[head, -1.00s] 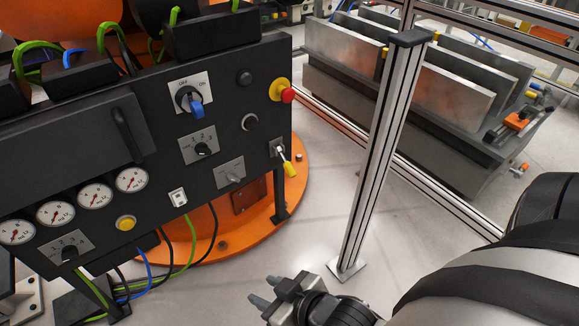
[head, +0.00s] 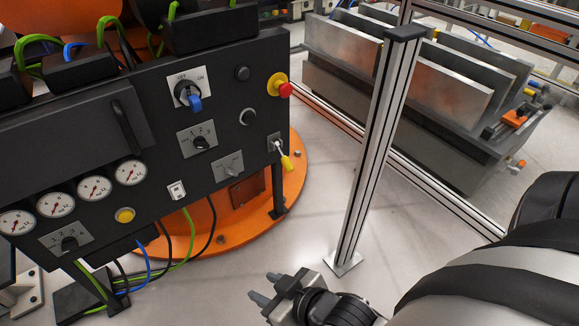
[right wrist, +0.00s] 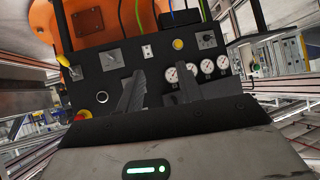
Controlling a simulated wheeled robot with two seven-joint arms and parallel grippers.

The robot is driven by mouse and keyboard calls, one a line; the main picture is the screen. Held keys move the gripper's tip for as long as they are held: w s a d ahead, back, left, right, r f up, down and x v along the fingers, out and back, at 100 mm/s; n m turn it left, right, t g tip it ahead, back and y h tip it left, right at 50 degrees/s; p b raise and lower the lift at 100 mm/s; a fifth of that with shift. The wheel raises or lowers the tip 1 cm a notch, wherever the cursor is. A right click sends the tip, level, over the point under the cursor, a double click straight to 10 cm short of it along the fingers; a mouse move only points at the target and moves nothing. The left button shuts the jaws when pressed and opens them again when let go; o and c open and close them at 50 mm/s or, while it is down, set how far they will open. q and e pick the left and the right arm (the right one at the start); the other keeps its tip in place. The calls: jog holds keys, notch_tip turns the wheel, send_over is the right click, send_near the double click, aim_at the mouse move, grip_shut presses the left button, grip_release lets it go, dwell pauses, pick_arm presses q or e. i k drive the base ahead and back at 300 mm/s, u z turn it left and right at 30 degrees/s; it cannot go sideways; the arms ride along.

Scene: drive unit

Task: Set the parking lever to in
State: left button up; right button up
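The control panel (head: 150,150) is dark and stands at left in the head view. A small lever with a yellow grip (head: 287,163) sits at its right edge, under the red stop button, its grip pointing down and slightly right. I take it for the parking lever; no label is legible. In the right wrist view the panel appears upside down, with the yellow grip (right wrist: 63,60) at upper left. My right gripper (head: 264,287) is open and empty, low and in front of the panel, well apart from the lever. Its two fingers (right wrist: 161,78) stand apart in the wrist view. My left gripper is out of view.
A red stop button (head: 285,90) on a yellow base is above the lever. A blue rotary switch (head: 194,101), other knobs and several gauges (head: 93,188) fill the panel. An aluminium post (head: 372,150) stands to the right.

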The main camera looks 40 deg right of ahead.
aim_at(286, 162)
jog(key=u, duration=0.55)
jog(key=k, duration=0.2)
jog(key=z, duration=1.2)
jog(key=i, duration=1)
jog(key=u, duration=0.5)
